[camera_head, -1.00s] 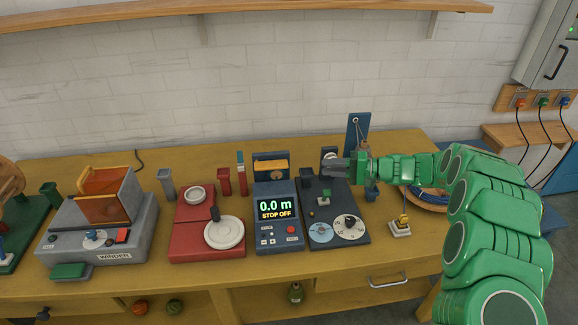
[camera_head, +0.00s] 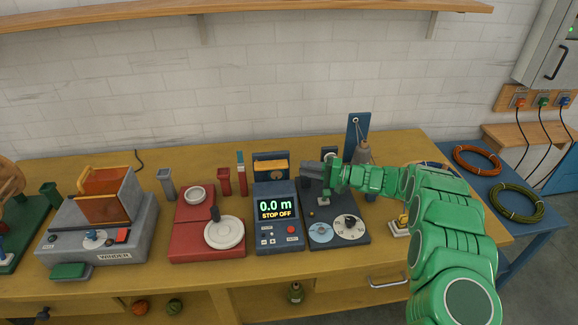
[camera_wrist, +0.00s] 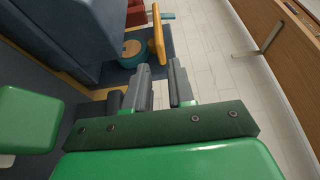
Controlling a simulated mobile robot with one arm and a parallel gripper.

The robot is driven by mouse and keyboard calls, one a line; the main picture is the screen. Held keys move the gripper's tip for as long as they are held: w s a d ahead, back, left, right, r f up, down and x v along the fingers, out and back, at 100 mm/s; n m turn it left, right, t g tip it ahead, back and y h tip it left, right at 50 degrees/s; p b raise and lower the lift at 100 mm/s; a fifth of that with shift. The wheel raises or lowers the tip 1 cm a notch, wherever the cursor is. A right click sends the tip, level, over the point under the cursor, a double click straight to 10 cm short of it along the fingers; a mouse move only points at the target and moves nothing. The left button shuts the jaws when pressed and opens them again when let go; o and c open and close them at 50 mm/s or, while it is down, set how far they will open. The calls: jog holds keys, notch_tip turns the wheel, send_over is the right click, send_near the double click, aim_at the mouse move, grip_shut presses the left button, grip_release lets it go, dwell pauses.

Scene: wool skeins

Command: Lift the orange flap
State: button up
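An orange flap (camera_head: 271,167) stands at the dark blue counter with the lit display, behind its housing. A tilted, see-through orange cover (camera_head: 106,193) is on the grey winder at the left.
The counter's housing (camera_head: 277,204) reads "0.0 m STOP OFF". The red device (camera_head: 190,235) is left of it. A dark panel with dials (camera_head: 352,215) lies under my arm. Coiled cables (camera_head: 476,160) lie on the blue table at the right.

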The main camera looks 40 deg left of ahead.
aim_at(271, 165)
jog(key=x, duration=0.6)
jog(key=shift+s+a, duration=0.15)
jog(key=shift+a, duration=0.2)
grip_shut()
